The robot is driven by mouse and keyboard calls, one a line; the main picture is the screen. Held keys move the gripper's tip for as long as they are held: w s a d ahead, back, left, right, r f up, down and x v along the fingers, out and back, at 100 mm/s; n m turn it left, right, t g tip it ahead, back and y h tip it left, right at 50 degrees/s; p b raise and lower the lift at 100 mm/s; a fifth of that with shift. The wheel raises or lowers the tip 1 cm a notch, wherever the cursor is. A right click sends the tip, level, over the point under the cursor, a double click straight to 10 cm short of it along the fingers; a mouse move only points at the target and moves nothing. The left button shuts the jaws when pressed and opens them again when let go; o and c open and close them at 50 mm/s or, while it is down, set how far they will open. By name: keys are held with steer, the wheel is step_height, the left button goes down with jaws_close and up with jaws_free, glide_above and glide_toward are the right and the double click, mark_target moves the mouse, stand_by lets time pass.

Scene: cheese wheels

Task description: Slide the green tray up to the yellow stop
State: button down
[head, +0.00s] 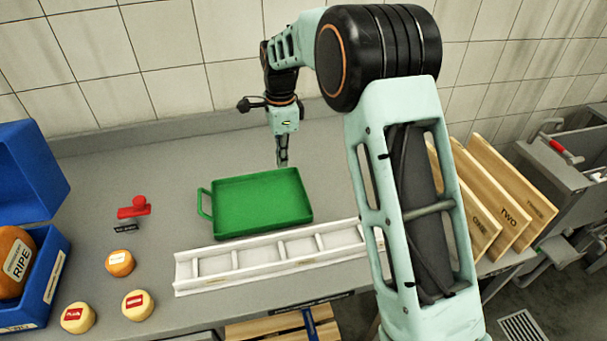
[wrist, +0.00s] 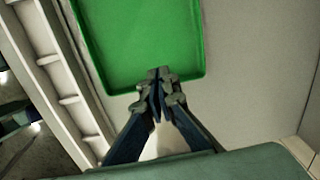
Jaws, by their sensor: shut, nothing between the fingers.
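The green tray (head: 262,203) lies flat on the grey counter, with its loop handle (head: 203,204) on its left side. My gripper (head: 282,164) is shut and empty, pointing down at the tray's back right corner. In the wrist view the shut fingertips (wrist: 160,74) overlap the near rim of the tray (wrist: 140,40). I cannot tell whether they touch it. I see no yellow stop in either view.
A white slotted rack (head: 275,257) lies along the tray's front side. A red stamp-like object (head: 134,207), small cheeses (head: 121,263) and a blue box (head: 42,290) are on the left. Wooden boards (head: 492,208) stand at right. Counter between tray and red object is clear.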

mark_target(299, 192)
steer(key=shift+m, duration=0.3)
steer(key=f+p, duration=0.1)
steer(key=f, duration=0.9)
steer(key=shift+s, duration=0.2)
steer(key=d, duration=0.1)
steer(key=d+p, duration=0.1)
steer(key=d, duration=0.1)
steer(key=shift+w+f, duration=0.3)
steer(key=shift+w, duration=0.1)
steer(key=shift+w+d+f+p, duration=0.1)
steer(key=shift+w+d+p, duration=0.05)
steer(key=shift+d+p, duration=0.2)
steer(key=shift+w+d, duration=0.1)
steer(key=shift+d, duration=0.2)
steer(key=w+d+b, duration=0.1)
steer(key=d, duration=0.6)
steer(key=w+d+b, duration=0.1)
steer(key=w+d, duration=0.1)
steer(key=d, duration=0.5)
steer(key=w+d+b, duration=0.1)
steer(key=w+d, duration=0.1)
steer(key=d, duration=0.5)
steer(key=shift+w+b, duration=0.2)
steer(key=shift+b, duration=0.15)
steer(key=shift+a, duration=0.1)
